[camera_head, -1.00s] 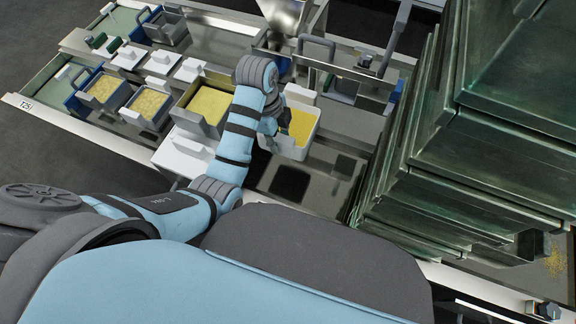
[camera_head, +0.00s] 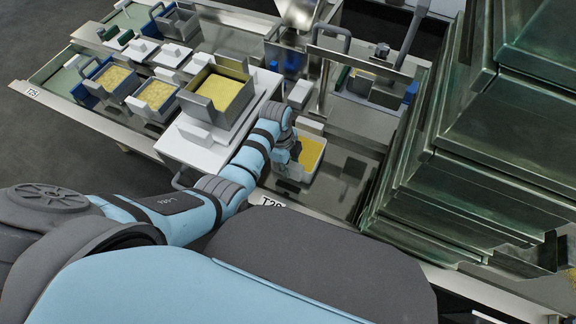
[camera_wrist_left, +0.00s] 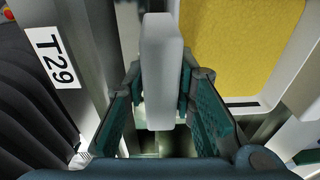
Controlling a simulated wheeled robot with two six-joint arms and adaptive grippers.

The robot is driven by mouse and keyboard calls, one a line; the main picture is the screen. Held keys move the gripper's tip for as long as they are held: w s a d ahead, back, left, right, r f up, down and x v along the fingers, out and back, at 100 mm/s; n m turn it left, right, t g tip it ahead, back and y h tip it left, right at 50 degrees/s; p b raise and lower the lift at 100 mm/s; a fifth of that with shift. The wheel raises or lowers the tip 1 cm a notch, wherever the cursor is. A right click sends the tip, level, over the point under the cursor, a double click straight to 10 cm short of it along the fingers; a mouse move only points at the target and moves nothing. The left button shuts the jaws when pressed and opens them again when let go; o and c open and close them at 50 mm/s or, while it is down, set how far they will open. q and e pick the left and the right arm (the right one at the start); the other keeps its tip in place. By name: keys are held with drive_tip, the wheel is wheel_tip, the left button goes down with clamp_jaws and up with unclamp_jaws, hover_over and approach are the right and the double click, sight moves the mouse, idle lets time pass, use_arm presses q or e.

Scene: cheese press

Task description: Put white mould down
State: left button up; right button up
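The white mould (camera_head: 308,174) with yellow curd (camera_head: 312,152) inside is at the front right of the bench in the head view. My left gripper (camera_head: 290,160) is at its left side. In the left wrist view, the gripper's fingers (camera_wrist_left: 160,95) stand on both sides of the mould's white grip (camera_wrist_left: 162,60) and appear to press on it. The yellow curd shows to the right of it there (camera_wrist_left: 240,45). The mould looks level and low over the metal surface. I cannot tell whether its bottom touches. My right gripper is out of view.
A white board (camera_head: 190,148) with a larger curd-filled mould (camera_head: 236,108) is to the left. Blue-handled curd containers (camera_head: 137,105) stand farther left. Tall greenish metal stacks (camera_head: 490,150) rise close on the right. Bare metal (camera_head: 348,185) lies just right of the mould.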

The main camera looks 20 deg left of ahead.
use_arm(q)
drive_tip(key=o, duration=0.4)
drive_tip(key=shift+s, duration=0.1)
drive_tip(key=shift+c, duration=0.2)
drive_tip(key=shift+r, duration=0.15)
drive_tip(key=r+p, duration=0.1)
drive_tip(key=r, duration=0.2)
drive_tip(key=a+r+p, duration=0.1)
drive_tip(key=r+p, duration=0.1)
drive_tip(key=r, duration=0.2)
drive_tip(key=r+p, duration=0.1)
drive_tip(key=r, duration=0.3)
drive_tip(key=shift+s+a+p, duration=0.1)
drive_tip(key=shift+a+p, duration=0.1)
drive_tip(key=shift+p, duration=0.15)
drive_tip(key=shift+r, duration=0.35)
